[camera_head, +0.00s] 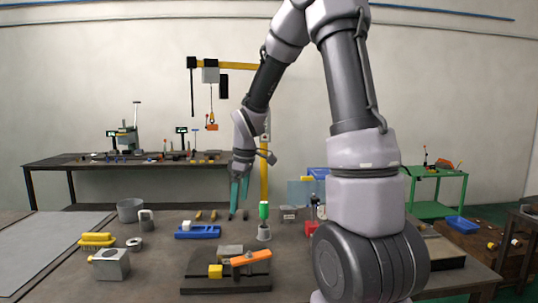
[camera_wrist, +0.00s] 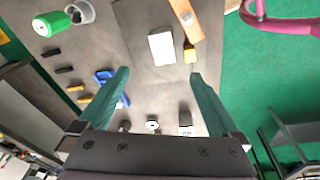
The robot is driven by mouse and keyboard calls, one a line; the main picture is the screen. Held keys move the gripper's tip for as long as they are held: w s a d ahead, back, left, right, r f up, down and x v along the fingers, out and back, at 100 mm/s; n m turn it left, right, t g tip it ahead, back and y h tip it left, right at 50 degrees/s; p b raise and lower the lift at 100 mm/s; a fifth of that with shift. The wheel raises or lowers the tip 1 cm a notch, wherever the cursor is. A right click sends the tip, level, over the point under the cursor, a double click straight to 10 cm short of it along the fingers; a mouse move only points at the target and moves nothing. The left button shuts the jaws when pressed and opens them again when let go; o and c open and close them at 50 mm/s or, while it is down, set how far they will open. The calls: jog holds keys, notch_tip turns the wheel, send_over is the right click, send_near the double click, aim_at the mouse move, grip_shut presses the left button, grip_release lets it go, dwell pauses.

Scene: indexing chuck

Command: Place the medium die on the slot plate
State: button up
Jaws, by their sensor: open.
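My gripper (camera_head: 239,197) hangs above the bench with its teal fingers pointing down, open and empty. In the wrist view its fingers (camera_wrist: 160,85) are spread with nothing between them. In the wrist view the pale block (camera_wrist: 162,48), orange bar (camera_wrist: 184,20) and yellow block (camera_wrist: 190,55) lie beyond the fingertips. I cannot tell which piece is the medium die, or surely that this plate is the slot plate.
A blue holder (camera_head: 197,232), yellow brush (camera_head: 97,240), grey ring (camera_head: 134,244), grey block with a round face (camera_head: 110,264) and grey bucket (camera_head: 130,210) lie left. Bare bench shows between them.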

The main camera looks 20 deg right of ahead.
jog(key=s+d+r+m+t, duration=0.1)
jog(key=s+r+m+t, duration=0.1)
jog(key=s+r+m, duration=0.5)
jog(key=s+d+r+m+t+y, duration=0.1)
jog(key=s+r+m+t, duration=0.2)
jog(key=s+r+m, duration=0.5)
jog(key=s+r, duration=0.3)
jog(key=s, duration=0.1)
jog(key=shift+s+d+r, duration=0.25)
jog(key=shift+d+r, duration=0.1)
jog(key=shift+r, duration=0.05)
